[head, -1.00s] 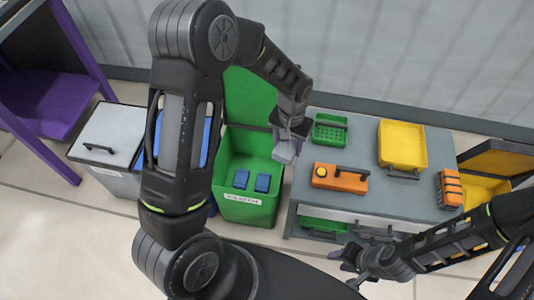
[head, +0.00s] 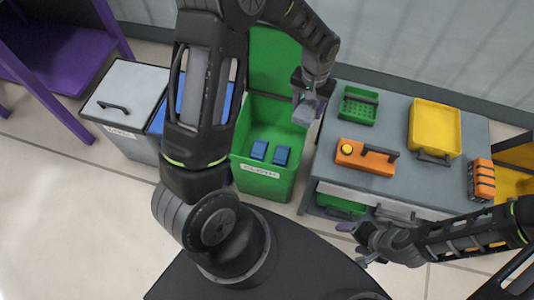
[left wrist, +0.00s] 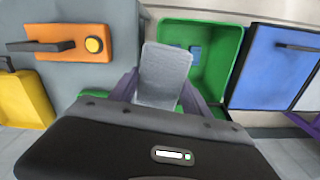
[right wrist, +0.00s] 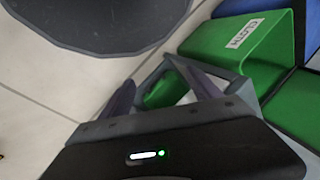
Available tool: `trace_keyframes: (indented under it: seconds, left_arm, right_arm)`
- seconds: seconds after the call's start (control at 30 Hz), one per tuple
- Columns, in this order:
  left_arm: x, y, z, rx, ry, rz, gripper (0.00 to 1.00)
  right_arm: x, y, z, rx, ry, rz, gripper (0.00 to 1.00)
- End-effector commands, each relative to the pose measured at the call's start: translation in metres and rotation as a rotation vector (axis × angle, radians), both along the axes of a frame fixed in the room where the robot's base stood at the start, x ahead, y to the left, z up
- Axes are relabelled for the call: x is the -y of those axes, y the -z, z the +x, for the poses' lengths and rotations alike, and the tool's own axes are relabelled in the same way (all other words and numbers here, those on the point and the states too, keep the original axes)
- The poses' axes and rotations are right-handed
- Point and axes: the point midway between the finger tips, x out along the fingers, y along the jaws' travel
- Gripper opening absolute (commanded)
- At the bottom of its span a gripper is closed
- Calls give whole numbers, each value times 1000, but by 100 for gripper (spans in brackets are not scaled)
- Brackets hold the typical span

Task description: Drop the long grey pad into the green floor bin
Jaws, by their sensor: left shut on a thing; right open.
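The long grey pad (left wrist: 164,78) is held upright between the fingers of my left gripper (left wrist: 158,92), which is shut on it. In the head view the left gripper (head: 311,92) and the pad (head: 304,113) are at the right rim of the green floor bin (head: 262,187), above it. The bin's lid stands open and its label reads CLOTH. Two blue pads (head: 270,152) lie inside the bin. My right gripper (head: 362,242) is open and empty, low in front of the grey table; in the right wrist view (right wrist: 165,98) the green bin shows beyond its fingers.
Right of the bin is a grey table (head: 390,143) with a green basket (head: 360,105), an orange case (head: 366,157), a yellow tray (head: 434,128) and an orange item (head: 481,180). Left are a blue-lidded bin (head: 157,121), a grey-lidded bin (head: 122,98) and a purple shelf (head: 60,60).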

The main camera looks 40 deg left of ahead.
Motion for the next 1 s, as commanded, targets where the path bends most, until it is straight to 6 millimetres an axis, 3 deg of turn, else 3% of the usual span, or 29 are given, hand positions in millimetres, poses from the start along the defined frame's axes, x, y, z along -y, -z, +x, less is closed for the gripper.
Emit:
trace_keyframes:
  seconds: [0.03,0.3,0.5,0.7,1.0]
  left_arm:
    - [-11,30,2,2,-50,0,18]
    - [-68,103,4,3,-366,1,18]
    - [-109,146,-1,3,-588,0,18]
    - [-133,165,-7,2,-728,-1,18]
    - [-140,164,-9,1,-770,-2,18]
  right_arm:
    - [1,36,1,1,4,-2,77]
    - [8,145,9,15,21,-12,78]
    - [12,214,14,25,32,-20,78]
    - [15,250,17,30,40,-24,78]
    - [15,254,18,32,41,-25,78]
